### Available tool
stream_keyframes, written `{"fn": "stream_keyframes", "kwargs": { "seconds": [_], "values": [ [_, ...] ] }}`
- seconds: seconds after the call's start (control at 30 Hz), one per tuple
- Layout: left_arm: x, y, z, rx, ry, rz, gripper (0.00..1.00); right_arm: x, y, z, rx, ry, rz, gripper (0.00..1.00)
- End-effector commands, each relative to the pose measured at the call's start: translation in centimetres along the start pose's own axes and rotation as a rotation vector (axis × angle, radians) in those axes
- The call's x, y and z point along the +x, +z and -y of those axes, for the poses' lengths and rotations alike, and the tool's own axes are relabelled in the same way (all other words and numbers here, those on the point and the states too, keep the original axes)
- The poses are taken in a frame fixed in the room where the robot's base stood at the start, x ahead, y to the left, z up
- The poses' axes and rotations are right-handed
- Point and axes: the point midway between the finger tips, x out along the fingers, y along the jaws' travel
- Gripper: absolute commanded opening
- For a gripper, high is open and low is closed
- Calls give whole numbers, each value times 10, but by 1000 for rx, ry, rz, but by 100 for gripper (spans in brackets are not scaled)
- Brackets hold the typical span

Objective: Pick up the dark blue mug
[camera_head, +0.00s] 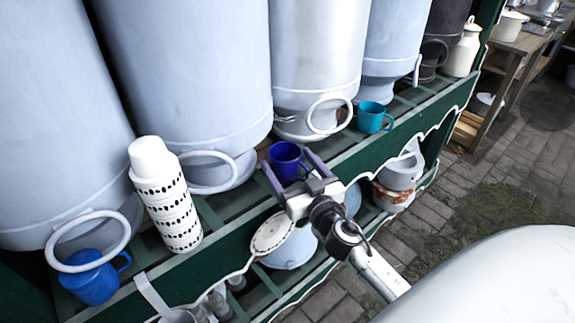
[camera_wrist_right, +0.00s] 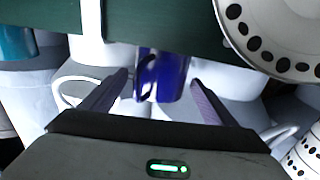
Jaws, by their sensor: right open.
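The dark blue mug (camera_head: 286,160) stands upright on the green slatted shelf (camera_head: 342,155), near its front edge, in front of the large milk churns. My right gripper (camera_head: 284,170) is open, with one finger to each side of the mug. In the right wrist view the mug (camera_wrist_right: 162,76) shows between and a little beyond the fingertips (camera_wrist_right: 160,83), with a gap at each side. Whether the fingers reach around it is hard to tell. My left gripper is not in view.
A teal mug (camera_head: 372,118) stands to the right on the shelf. Large churns (camera_head: 318,55) fill the back. A spotted plate (camera_head: 272,232) hangs below the shelf edge.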

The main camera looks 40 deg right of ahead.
Motion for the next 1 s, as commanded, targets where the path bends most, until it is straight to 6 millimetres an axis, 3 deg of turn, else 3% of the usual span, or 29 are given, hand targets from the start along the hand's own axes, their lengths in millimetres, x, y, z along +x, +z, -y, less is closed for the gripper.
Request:
{"fn": "stream_keyframes", "kwargs": {
  "seconds": [0.13,0.4,0.7,1.0],
  "values": [
    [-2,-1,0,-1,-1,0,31,18,-1,0,0,0,0,81],
    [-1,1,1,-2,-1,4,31,20,0,0,1,1,1,81],
    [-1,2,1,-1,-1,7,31,20,0,0,1,0,0,35],
    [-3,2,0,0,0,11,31,20,-4,0,1,1,-1,35]
  ]
}}
